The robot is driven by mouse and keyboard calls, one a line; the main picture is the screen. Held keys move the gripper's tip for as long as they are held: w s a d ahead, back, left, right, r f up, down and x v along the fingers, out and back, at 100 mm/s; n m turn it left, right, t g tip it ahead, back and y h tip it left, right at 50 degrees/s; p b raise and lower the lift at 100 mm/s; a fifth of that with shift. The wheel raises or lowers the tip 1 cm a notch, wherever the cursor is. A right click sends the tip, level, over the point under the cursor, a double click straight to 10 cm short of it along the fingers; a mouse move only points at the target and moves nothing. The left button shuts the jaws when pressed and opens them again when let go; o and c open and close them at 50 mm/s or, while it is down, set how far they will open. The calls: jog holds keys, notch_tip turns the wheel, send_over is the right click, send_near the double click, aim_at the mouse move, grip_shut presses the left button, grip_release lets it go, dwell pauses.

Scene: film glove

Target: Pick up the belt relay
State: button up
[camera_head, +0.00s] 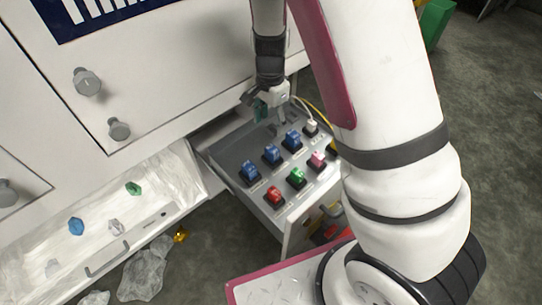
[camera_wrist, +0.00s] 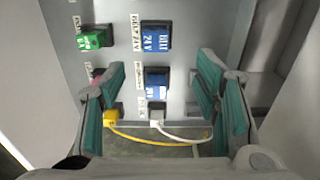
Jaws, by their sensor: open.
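A drawer-like grey panel holds several plugged-in relays. In the head view, three blue relays (camera_head: 271,154) form a row at the back, with a red relay (camera_head: 274,195), a green relay (camera_head: 297,178) and a pink relay (camera_head: 318,159) in front. The wrist view shows two blue relays, one upper (camera_wrist: 157,36) and one lower (camera_wrist: 157,82), both marked 24V. My gripper (camera_wrist: 160,88) is open and empty, its teal fingers on either side of the lower blue relay's column. In the head view my gripper (camera_head: 264,106) is above the panel's back end.
A white plug (camera_wrist: 157,117) and a yellow plug (camera_wrist: 110,118) with cables sit at the panel's near end in the wrist view. A white tray (camera_head: 190,190) with coloured pieces is left of the panel. Cabinet doors with knobs (camera_head: 87,82) stand close behind.

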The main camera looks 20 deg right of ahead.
aim_at(272, 149)
notch_tip(272, 149, down, 8)
jog(key=b, duration=0.3)
jog(key=shift+f, duration=0.15)
jog(key=shift+s+d+f+b, duration=0.15)
jog(key=shift+f+b, duration=0.7)
jog(key=shift+f, duration=0.45)
jog(key=shift+s+f+b, duration=0.15)
jog(key=shift+f+b, duration=0.65)
jog(key=shift+f, duration=0.5)
jog(key=shift+r, duration=0.1)
jog(key=c, duration=1.3)
